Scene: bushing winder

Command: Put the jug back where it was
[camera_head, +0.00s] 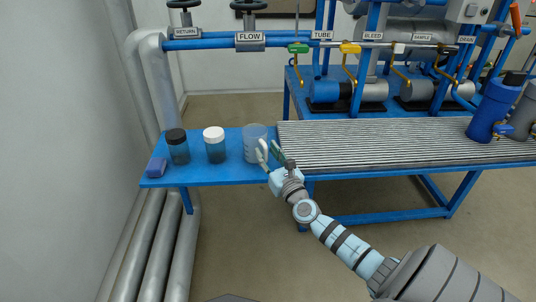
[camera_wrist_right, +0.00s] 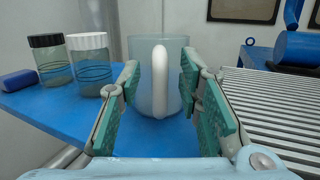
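The jug (camera_head: 253,138) is translucent grey with a pale handle. It stands upright on the blue side table (camera_head: 226,174), near the ribbed bench. In the right wrist view the jug (camera_wrist_right: 144,98) is straight ahead, with its handle (camera_wrist_right: 160,78) facing me. My right gripper (camera_head: 269,152) is open at the jug's near right side. In the wrist view its green-padded fingers (camera_wrist_right: 158,82) lie to the left and right of the handle, with visible gaps to it. I cannot tell how far the fingertips reach past the handle. My left gripper is out of view.
A white-lidded jar (camera_head: 215,148) and a black-lidded jar (camera_head: 178,149) stand left of the jug. A small blue block (camera_head: 156,167) lies at the table's left end.

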